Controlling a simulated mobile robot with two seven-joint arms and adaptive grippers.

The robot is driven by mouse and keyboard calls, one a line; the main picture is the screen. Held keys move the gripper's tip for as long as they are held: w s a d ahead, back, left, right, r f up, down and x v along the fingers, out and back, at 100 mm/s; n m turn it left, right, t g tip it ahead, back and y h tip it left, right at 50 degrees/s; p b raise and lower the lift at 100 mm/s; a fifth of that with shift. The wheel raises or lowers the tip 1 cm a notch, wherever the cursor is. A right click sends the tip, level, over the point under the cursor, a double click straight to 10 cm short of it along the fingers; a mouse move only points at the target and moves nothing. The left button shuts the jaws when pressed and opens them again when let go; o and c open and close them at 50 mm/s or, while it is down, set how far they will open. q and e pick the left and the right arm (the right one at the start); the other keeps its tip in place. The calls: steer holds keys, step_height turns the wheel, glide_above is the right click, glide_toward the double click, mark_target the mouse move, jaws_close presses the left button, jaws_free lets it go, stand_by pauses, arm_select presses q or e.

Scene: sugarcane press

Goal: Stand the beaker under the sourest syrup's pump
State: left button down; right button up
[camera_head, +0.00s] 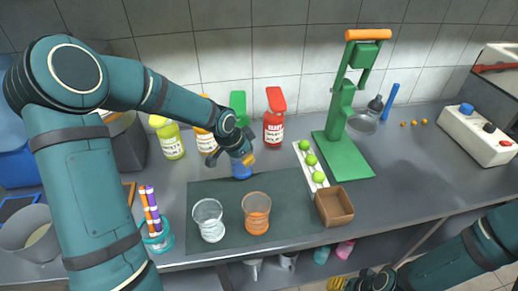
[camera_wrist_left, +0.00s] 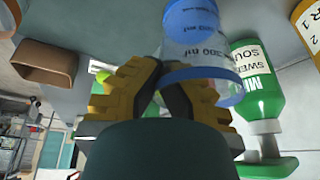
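The beaker is clear with blue bands and a "200 ml" mark (camera_wrist_left: 207,57); in the head view only its blue part (camera_head: 241,171) shows below my left gripper (camera_head: 246,160). In the left wrist view the gripper's fingers (camera_wrist_left: 160,80) converge at the beaker's wall near the wide blue band and look shut on it. Yellow (camera_head: 171,141), orange (camera_head: 205,139), green (camera_head: 238,103) and red (camera_head: 274,120) syrup pump bottles stand along the wall. The green one's label (camera_wrist_left: 252,62) reads partly "SWEET SOUR". My right gripper (camera_head: 340,284) is low at the bottom edge, its opening unclear.
A clear glass (camera_head: 209,222) and an orange glass (camera_head: 257,214) stand on the dark mat (camera_head: 300,222). A brown box (camera_head: 334,207), a tray of limes (camera_head: 304,158) and the green press (camera_head: 342,135) are to the right. A cup of striped straws (camera_head: 156,236) is at left.

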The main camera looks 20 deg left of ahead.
arm_select(q)
steer(key=shift+s+a, duration=0.3)
steer(key=shift+s, duration=0.15)
steer(key=s+a+n, duration=0.3)
steer(key=s+a, duration=0.5)
steer(key=s, duration=0.1)
steer(key=w+d+f, duration=0.1)
steer(key=w+d, duration=0.1)
steer(key=w, duration=0.6)
steer(key=w+d+f+y+b, duration=0.1)
steer(key=w+d+f, duration=0.1)
steer(key=w, duration=0.7)
steer(key=shift+d, duration=0.55)
steer(key=shift+s+f, duration=0.1)
steer(key=c, duration=1.7)
jaws_free()
steer(key=shift+f, duration=0.15)
steer(key=o, duration=0.6)
steer(key=shift+c, duration=0.2)
